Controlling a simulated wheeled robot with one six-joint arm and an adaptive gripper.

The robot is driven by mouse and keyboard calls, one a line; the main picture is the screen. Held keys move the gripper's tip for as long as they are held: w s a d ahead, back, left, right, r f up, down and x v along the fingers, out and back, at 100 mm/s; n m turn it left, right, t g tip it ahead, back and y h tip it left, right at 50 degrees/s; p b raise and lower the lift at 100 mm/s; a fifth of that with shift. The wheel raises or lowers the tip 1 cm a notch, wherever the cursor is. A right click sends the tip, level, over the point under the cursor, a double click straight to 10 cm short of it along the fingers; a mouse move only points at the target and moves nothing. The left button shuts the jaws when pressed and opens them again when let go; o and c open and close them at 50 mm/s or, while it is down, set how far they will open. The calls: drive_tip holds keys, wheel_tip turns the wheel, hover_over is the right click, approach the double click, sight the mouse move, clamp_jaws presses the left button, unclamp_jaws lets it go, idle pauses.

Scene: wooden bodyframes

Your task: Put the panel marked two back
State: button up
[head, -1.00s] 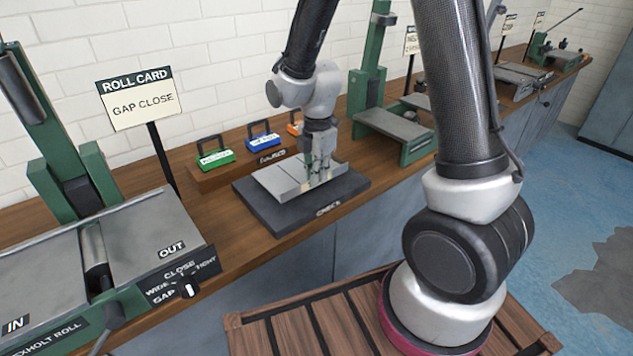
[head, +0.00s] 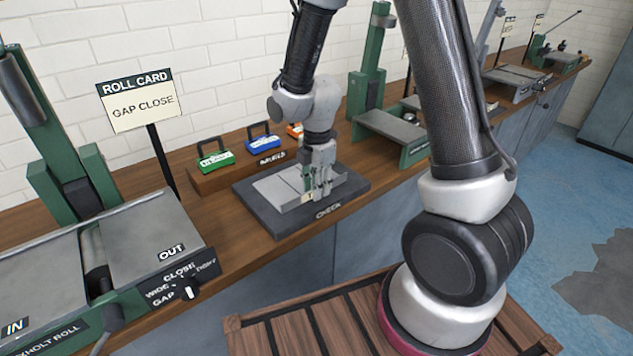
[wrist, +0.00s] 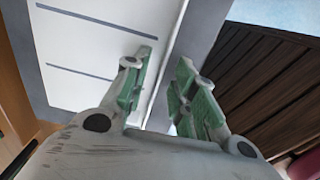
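A flat grey metal panel (head: 283,187) with a raised front edge lies on the dark slab labelled CHECK (head: 268,217). In the wrist view the panel (wrist: 85,48) shows two dark lines across its pale face. My gripper (head: 318,192) is low over the panel's front edge. In the wrist view its green-padded fingers (wrist: 166,72) stand apart, one on each side of the panel's edge strip. A gap shows between the fingers, and I see no firm contact. The fingertips partly hide the edge.
Behind the slab is a wooden rack with a green block (head: 215,160), a blue block (head: 263,144) and a partly hidden orange block (head: 295,130). A roller machine (head: 150,240) with a ROLL CARD sign (head: 140,100) stands left. A green-framed press (head: 390,125) stands right.

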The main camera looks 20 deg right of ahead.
wheel_tip(320, 180, up, 12)
drive_tip(key=s+d+r+m+t, duration=0.2)
drive_tip(key=s+d+r+m, duration=0.4)
drive_tip(key=s+m, duration=0.3)
drive_tip(key=s+d+r+m+t, duration=0.2)
drive_tip(key=s+d+r+m, duration=0.4)
drive_tip(key=s+m, duration=0.4)
drive_tip(key=r+m, duration=0.1)
drive_tip(key=m, duration=0.1)
drive_tip(key=shift+s+d+m, duration=0.15)
drive_tip(key=shift+d+m, duration=0.15)
drive_tip(key=shift+a+r, duration=0.1)
drive_tip(key=shift+a, duration=0.05)
